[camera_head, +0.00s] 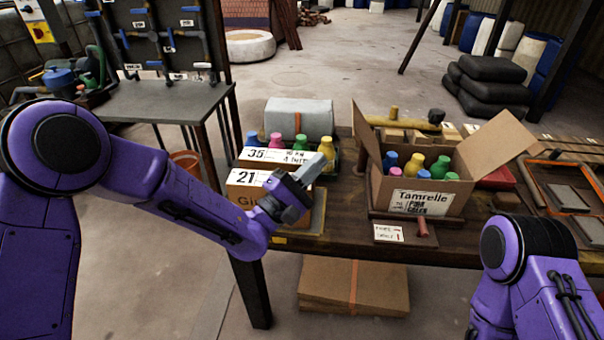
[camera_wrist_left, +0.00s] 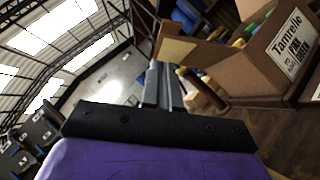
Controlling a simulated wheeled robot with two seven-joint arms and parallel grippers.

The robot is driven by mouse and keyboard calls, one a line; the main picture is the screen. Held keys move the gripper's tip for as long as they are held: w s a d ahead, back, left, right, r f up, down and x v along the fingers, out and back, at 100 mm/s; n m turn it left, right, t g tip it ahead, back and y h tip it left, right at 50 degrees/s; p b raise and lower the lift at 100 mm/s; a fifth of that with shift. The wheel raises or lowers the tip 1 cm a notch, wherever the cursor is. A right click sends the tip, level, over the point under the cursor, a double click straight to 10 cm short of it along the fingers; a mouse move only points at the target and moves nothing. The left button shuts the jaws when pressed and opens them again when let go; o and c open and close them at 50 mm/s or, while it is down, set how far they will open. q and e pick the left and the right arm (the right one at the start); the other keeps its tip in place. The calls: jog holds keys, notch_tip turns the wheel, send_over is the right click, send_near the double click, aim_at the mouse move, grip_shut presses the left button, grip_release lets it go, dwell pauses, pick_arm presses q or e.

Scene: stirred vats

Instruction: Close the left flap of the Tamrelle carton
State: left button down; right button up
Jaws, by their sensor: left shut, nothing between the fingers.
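The Tamrelle carton (camera_head: 378,197) is an open brown box on the table, with a white label on its front. Its left flap (camera_head: 366,140) stands up, leaning outward to the left. Its right flap (camera_head: 498,138) is also raised, slanting out to the right. Several colored bottles (camera_head: 413,163) stand inside. My left gripper (camera_head: 310,172) is shut and empty, left of the carton and apart from the flap in the head view. In the left wrist view its fingers (camera_wrist_left: 162,80) point toward the carton (camera_wrist_left: 245,75), near a tan flap (camera_wrist_left: 178,49). My right gripper is out of view.
A carton marked 21 (camera_head: 238,194) and more bottles stand left, behind my left arm. A small card (camera_head: 388,233) and a red-handled tool (camera_head: 422,227) lie before the Tamrelle carton. An orange-edged tray (camera_head: 560,190) is at right. Flat cardboard (camera_head: 335,285) lies below the table.

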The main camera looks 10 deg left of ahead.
aim_at(353, 134)
pick_arm(q)
jog(key=d+r, duration=0.1)
jog(key=w+d+r+p, duration=0.1)
jog(key=d, duration=0.1)
jog(key=w+d+r, duration=0.1)
jog(key=shift+w+d+p, duration=0.1)
jog(key=shift+d+p, duration=0.05)
jog(key=shift+p, duration=0.15)
jog(key=shift+d+r, duration=0.2)
jog(key=shift+d, duration=0.15)
